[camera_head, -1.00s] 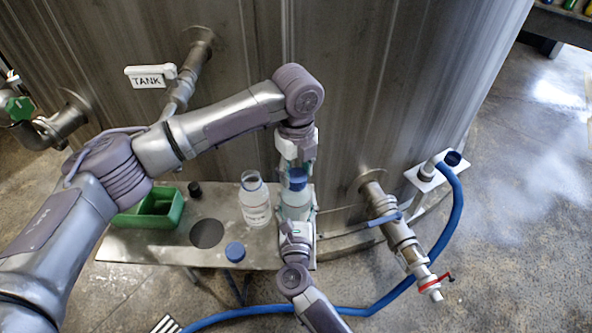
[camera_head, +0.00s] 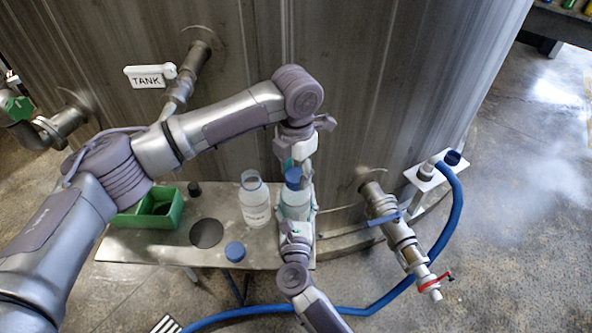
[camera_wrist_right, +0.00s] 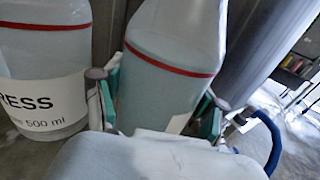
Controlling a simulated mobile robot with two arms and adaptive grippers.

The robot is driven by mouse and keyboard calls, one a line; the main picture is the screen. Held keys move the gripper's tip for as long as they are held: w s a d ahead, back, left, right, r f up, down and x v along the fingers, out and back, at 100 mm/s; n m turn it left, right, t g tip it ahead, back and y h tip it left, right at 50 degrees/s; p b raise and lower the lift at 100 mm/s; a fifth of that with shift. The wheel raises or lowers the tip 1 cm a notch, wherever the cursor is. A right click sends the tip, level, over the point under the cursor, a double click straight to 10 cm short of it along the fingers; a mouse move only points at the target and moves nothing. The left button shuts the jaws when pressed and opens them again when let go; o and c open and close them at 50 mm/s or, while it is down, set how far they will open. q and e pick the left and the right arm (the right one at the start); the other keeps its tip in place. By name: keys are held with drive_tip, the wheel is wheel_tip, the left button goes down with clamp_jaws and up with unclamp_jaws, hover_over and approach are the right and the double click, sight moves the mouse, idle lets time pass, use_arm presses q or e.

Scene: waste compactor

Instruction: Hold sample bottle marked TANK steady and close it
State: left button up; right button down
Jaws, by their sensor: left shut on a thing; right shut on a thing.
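A clear bottle (camera_head: 295,205) with a blue cap (camera_head: 293,177) at its mouth stands at the right end of the steel shelf. My left gripper (camera_head: 294,168) points down from above and is shut on the cap. I cannot tell how far the cap is screwed on. My right gripper (camera_head: 295,227) is shut around the bottle's body from the front. In the right wrist view the bottle (camera_wrist_right: 170,65) sits between the green-padded fingers, slightly tilted in the picture, with a red line around it. Its label is mostly hidden and I cannot read it.
A second, uncapped bottle (camera_head: 255,203) stands close on the left; its label ends in "RESS" in the right wrist view (camera_wrist_right: 40,95). A loose blue cap (camera_head: 235,252), a shelf hole (camera_head: 207,233) and a green bin (camera_head: 155,209) lie further left. A valve (camera_head: 400,235) sticks out right.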

use_arm(q)
drive_tip(key=o, duration=0.7)
drive_tip(key=shift+r, duration=0.1)
drive_tip(key=shift+r, duration=2.2)
drive_tip(key=shift+c, duration=0.6)
